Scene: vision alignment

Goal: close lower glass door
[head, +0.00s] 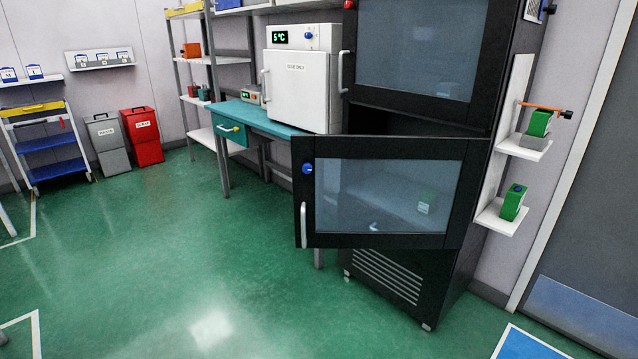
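The lower glass door (388,193) of the black cabinet (405,270) stands open, swung out to the left and toward me. It has a black frame, a pale vertical handle (304,224) at its left edge and a blue round knob (307,169) above the handle. My gripper is not in view.
Green floor (200,260) is clear in front and to the left of the door. A teal bench (250,120) with a white cooling unit (302,85) stands behind the door. White wall shelves (497,217) holding green items (513,203) are right of the cabinet.

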